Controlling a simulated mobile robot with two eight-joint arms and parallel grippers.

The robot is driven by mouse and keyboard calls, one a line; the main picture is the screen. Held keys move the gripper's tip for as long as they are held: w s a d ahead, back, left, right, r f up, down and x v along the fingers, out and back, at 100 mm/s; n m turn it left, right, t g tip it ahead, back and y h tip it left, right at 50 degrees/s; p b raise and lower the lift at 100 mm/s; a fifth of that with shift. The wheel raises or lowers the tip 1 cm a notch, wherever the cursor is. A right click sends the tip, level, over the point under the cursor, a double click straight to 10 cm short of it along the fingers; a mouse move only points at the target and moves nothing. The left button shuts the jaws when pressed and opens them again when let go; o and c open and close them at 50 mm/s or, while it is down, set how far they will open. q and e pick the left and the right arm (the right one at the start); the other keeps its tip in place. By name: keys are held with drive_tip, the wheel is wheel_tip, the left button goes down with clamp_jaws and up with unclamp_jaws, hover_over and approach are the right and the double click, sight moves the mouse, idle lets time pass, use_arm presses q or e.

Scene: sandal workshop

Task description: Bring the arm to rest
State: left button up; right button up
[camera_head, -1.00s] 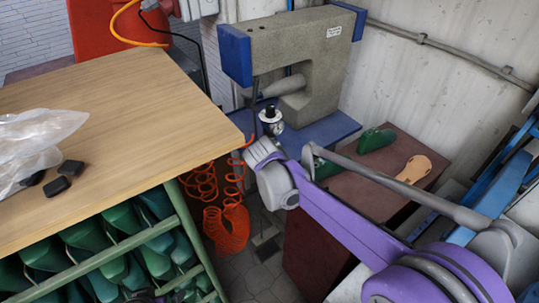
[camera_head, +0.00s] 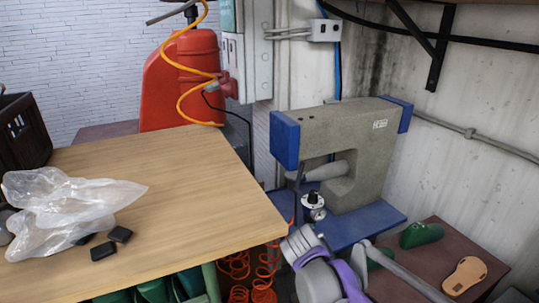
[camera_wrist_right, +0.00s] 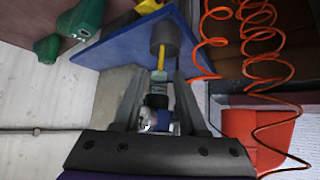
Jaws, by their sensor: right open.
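My right arm (camera_head: 325,270), purple and grey, comes in at the bottom right of the head view. Its grey wrist lies between the wooden table and the blue-based machine, and its jaws cannot be made out there. In the right wrist view my right gripper (camera_wrist_right: 160,76) shows two grey fingers spread apart. Parts of the machine show between and beyond them, and I see nothing gripped. My left gripper is not in view.
A wooden table (camera_head: 150,180) bears a clear plastic bag (camera_head: 65,205) and small black blocks (camera_head: 112,240). The grey machine (camera_head: 345,145) stands close to my arm. A green last (camera_head: 420,235) and tan sole (camera_head: 465,275) lie on a brown surface. Orange coiled hoses (camera_wrist_right: 255,40) hang nearby.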

drive_tip(key=s+d+f+n+g+y, duration=0.1)
drive_tip(key=s+f, duration=0.2)
drive_tip(key=s, duration=0.6)
drive_tip(key=s+d+f+n+g+y, duration=0.1)
drive_tip(key=s+f, duration=0.2)
drive_tip(key=s, duration=0.6)
drive_tip(key=s+f+n, duration=0.1)
drive_tip(key=s+f, duration=0.3)
drive_tip(key=s, duration=0.5)
drive_tip(key=shift+s+d+n+g+y, duration=0.2)
drive_tip(key=shift+d+n+g+y, duration=0.1)
drive_tip(key=shift+d+g+y, duration=0.1)
